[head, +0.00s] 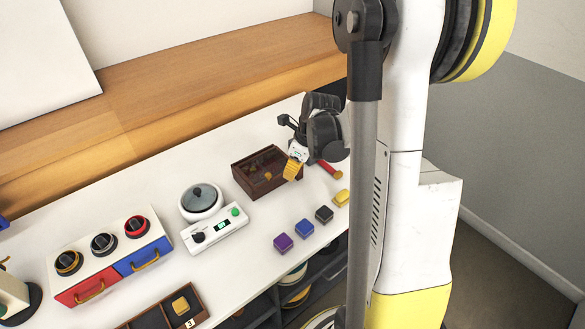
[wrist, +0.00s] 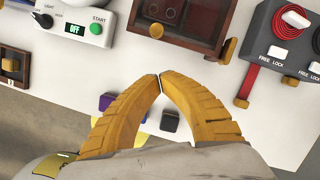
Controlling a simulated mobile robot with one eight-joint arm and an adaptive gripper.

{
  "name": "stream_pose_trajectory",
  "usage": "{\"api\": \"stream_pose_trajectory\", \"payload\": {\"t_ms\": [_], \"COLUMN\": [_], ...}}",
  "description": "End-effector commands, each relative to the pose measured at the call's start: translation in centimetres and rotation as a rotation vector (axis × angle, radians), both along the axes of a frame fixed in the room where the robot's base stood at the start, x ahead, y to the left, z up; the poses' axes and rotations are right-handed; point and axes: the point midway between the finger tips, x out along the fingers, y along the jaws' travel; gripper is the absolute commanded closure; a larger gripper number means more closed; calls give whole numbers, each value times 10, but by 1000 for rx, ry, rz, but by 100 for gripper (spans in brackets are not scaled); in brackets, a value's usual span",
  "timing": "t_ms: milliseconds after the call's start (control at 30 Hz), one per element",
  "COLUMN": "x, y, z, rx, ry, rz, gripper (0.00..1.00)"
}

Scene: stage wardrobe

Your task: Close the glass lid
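A dark brown box (head: 240,180) with a dark, see-through top stands on the white table in the head view. Its near side also shows at the top of the wrist view (wrist: 185,42), with a round wooden knob (wrist: 156,31) by its front edge. I cannot tell how far the glass lid is open. My gripper (head: 290,177) has yellow ribbed fingers and is at the right end of the box in the head view. In the wrist view my gripper (wrist: 160,76) has its fingertips together with nothing between them, apart from the box in the picture.
A white cooker with a lidded pot (head: 201,198) and a control panel (head: 215,230) stands left of the box. Purple (head: 283,242), blue (head: 304,228), black (head: 324,213) and yellow (head: 341,198) blocks line the front edge. A grey lock panel (wrist: 285,45) with a red lever (wrist: 246,82) is at the right.

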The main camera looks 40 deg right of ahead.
Motion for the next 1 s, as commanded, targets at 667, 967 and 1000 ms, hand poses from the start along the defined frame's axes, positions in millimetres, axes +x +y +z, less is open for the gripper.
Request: {"api": "stream_pose_trajectory", "payload": {"t_ms": [667,967,1000], "x": [43,50,55], "y": [24,24,25], "z": [-41,-41,-41], "rx": [1,1,1], "ry": [1,0,0], "rz": [-1,1,1], "gripper": [100,100,100]}}
